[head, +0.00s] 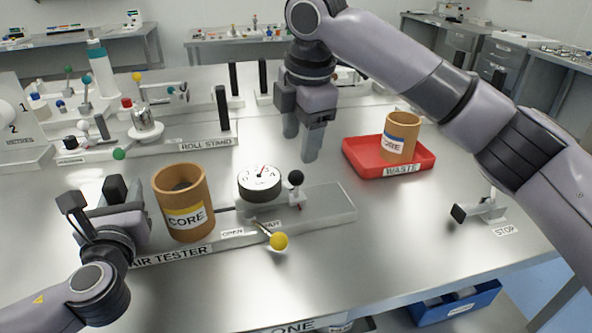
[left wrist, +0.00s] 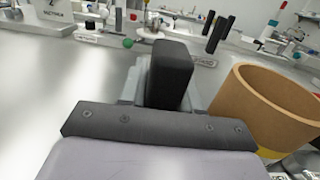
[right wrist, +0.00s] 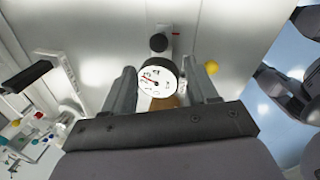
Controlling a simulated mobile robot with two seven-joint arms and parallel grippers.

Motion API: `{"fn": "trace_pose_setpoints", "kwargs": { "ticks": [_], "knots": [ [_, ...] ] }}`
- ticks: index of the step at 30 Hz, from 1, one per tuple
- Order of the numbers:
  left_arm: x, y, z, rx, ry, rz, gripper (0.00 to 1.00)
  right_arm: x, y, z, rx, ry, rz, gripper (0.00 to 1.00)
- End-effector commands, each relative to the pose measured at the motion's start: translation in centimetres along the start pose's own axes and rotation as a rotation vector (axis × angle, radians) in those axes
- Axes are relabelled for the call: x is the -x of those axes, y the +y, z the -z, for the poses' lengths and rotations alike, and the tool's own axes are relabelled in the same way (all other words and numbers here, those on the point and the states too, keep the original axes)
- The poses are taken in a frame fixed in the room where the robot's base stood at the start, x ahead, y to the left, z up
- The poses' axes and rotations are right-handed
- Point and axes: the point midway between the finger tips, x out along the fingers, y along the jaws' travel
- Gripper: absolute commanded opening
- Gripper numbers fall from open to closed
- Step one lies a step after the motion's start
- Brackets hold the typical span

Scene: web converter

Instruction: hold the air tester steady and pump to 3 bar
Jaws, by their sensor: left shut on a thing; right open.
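The air tester (head: 330,212) is a pale base with a round white gauge (head: 260,178), a black-knobbed handle (head: 296,179) and a yellow-balled lever (head: 279,241) near the OPEN and SHUT labels. The gauge has a red needle; its reading is too small to tell. A brown core (head: 185,205) stands upright at the tester's left part. My left gripper (head: 112,192) is shut at the tester's left end, beside the core; its fingers mostly hide what they grip. My right gripper (head: 301,145) is open and empty, pointing down behind the gauge, which shows between its fingers in the right wrist view (right wrist: 158,78).
A red waste tray (head: 424,158) holding another core (head: 402,135) lies to the right. A stop (head: 484,209) stands near the right table edge. The roll stand (head: 190,143) and other fixtures fill the back left. Bare table lies between the tester and the stop.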

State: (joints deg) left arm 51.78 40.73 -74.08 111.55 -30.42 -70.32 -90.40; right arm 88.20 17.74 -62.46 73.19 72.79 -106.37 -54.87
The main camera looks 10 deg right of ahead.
Motion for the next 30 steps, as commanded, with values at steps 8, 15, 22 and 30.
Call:
{"fn": "trace_pose_setpoints", "kwargs": {
  "ticks": [8, 15, 22, 30],
  "knots": [
    [0.2, 0.0, 1.2, -0.006, 0.027, 0.001, 0.0, -5.8, -0.1, 0.0, -0.002, 0.001, 0.002, 0.58],
    [0.2, 0.0, 1.2, -0.006, 0.027, 0.001, 0.0, -8.2, 0.0, 0.0, -0.003, 0.001, -0.001, 0.58],
    [0.2, 0.0, 1.2, -0.006, 0.027, 0.001, 0.0, -8.6, 0.0, 0.0, -0.003, 0.0, -0.001, 0.58],
    [0.2, 0.0, 1.2, -0.006, 0.027, 0.0, 0.0, -8.5, 0.0, 0.0, -0.002, 0.001, -0.001, 0.06]
  ]
}}
